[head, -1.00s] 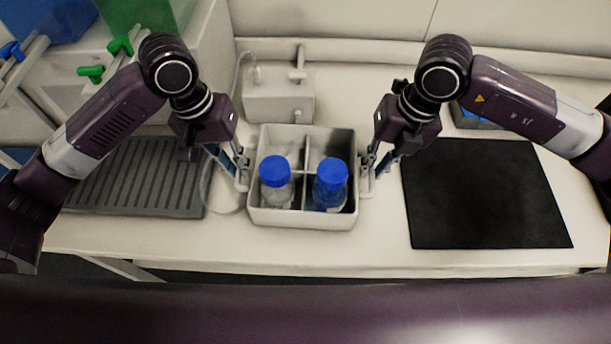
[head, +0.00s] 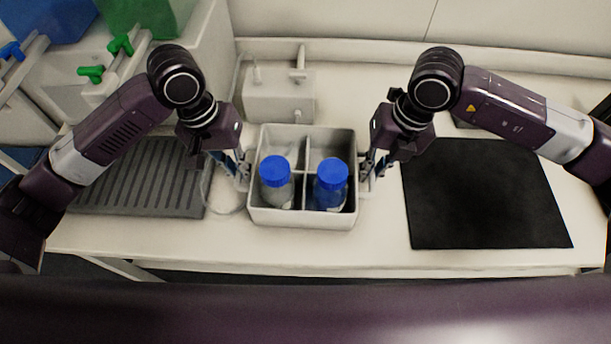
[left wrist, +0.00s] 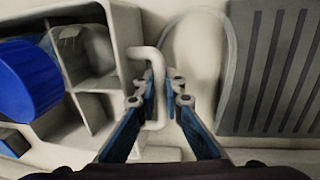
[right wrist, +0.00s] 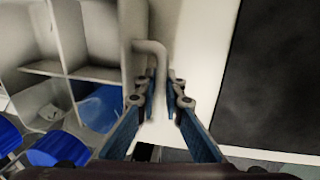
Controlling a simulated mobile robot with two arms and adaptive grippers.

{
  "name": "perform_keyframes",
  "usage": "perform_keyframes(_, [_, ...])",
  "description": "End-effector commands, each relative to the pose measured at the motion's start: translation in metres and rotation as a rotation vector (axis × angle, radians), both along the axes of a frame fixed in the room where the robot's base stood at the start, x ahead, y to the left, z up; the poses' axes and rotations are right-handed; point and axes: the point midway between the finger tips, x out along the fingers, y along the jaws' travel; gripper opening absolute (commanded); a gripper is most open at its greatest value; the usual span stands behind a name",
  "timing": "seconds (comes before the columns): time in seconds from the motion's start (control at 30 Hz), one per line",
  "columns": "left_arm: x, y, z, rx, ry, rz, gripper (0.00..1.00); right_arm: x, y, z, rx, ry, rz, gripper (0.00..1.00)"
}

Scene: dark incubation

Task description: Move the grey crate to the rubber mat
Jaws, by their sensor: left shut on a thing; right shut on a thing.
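The grey crate (head: 303,218) stands on the bench between my two arms, with compartments inside. Two blue-capped bottles stand in its front compartments, a left bottle (head: 275,180) and a right bottle (head: 330,184). My left gripper (head: 244,178) is shut on the crate's left handle, and the handle shows between its fingers in the left wrist view (left wrist: 160,88). My right gripper (head: 367,178) is shut on the right handle, also seen in the right wrist view (right wrist: 162,88). The black rubber mat (head: 487,193) lies flat to the right of the crate, bare.
A grey ribbed tray (head: 137,180) lies left of the crate. A pale box-shaped device (head: 279,98) stands behind the crate. Bare bench shows between the crate and the mat. Blue and green bins stand at the back left.

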Motion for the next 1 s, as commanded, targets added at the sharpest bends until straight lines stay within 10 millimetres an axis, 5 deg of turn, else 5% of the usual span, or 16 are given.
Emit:
perform_keyframes(0.37, [0.001,0.000,0.009,-0.001,-0.003,0.001,0.00,0.001,0.000,0.009,0.002,-0.003,-0.001,0.00])
perform_keyframes(1.0, [0.001,0.000,0.052,-0.001,-0.002,0.000,0.00,0.001,0.000,0.052,0.001,-0.002,0.000,0.00])
